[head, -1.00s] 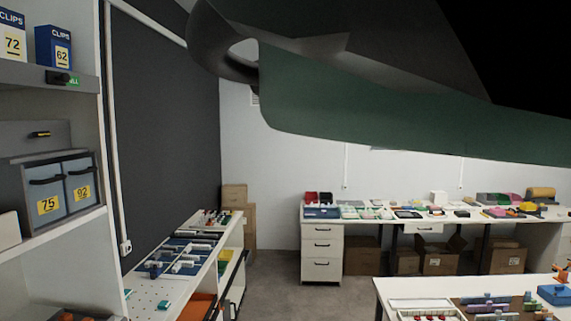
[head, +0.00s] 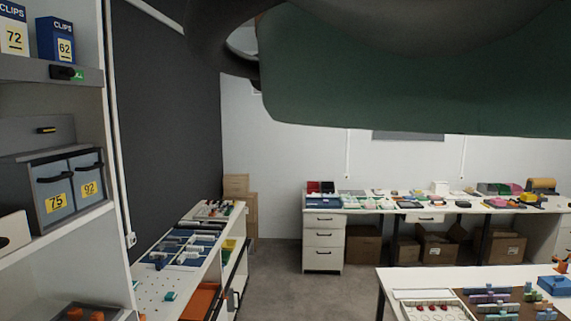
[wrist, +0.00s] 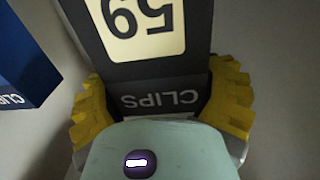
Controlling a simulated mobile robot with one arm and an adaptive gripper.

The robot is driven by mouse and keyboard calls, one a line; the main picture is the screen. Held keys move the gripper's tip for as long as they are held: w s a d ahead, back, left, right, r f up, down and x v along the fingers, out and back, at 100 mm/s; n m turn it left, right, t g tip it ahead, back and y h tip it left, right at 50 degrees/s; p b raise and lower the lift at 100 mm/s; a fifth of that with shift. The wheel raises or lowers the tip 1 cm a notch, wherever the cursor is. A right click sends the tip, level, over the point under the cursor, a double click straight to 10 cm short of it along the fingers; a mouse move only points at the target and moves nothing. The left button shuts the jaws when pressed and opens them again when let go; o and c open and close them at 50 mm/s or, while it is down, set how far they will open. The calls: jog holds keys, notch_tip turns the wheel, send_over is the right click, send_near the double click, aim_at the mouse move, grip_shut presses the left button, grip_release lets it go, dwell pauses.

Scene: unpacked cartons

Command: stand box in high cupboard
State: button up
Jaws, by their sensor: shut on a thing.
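A dark grey box (wrist: 150,68) labelled CLIPS, with a pale yellow number label, is in the wrist view. It shows upside down, so its number is hard to read. My gripper (wrist: 165,105) has its yellow fingers on both sides of the box and is shut on it. The gripper and the held box do not show in the head view. On the high shelf (head: 60,85) at the upper left stand a blue CLIPS box marked 62 (head: 58,40) and one marked 72 (head: 13,30). A blue CLIPS box (wrist: 25,60) shows at the left of the wrist view.
Grey-blue bins marked 75 (head: 55,201) and 92 (head: 88,186) stand on the shelf below. A pegboard workbench (head: 150,286) stands along the dark wall. My dark green arm covers the upper right. Grey floor (head: 270,280) is open in the middle.

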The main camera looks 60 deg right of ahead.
jog(key=o, duration=1.2)
jog(key=shift+r, duration=0.15)
